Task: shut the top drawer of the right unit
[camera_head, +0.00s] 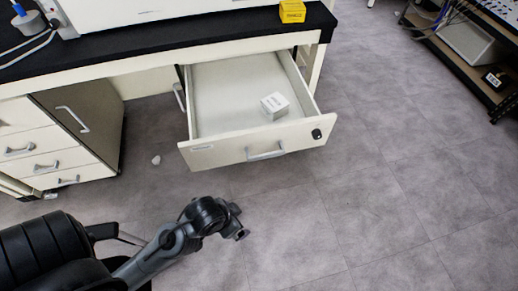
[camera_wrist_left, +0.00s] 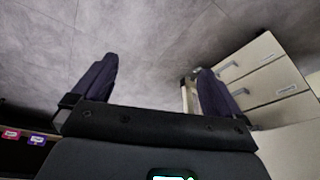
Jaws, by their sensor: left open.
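The top drawer (camera_head: 215,150) of the right unit, cream with a grey handle (camera_head: 265,153) and a black lock, is pulled far out from under the black bench top in the head view. A small white box (camera_head: 274,106) lies inside it. The rest of the right unit is mostly hidden behind the drawer and bench. My left gripper (camera_head: 241,228) is over the floor in front of the drawer, apart from it, to the left of the handle. The left wrist view shows its two dark fingers (camera_wrist_left: 157,64) spread and empty. My right gripper is not in view.
Cream drawers (camera_wrist_left: 265,75) also show in the wrist view. A yellow box (camera_head: 292,11) sits on the bench edge. A shelf rack (camera_head: 470,60) stands at far right. The floor right of the drawer is clear.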

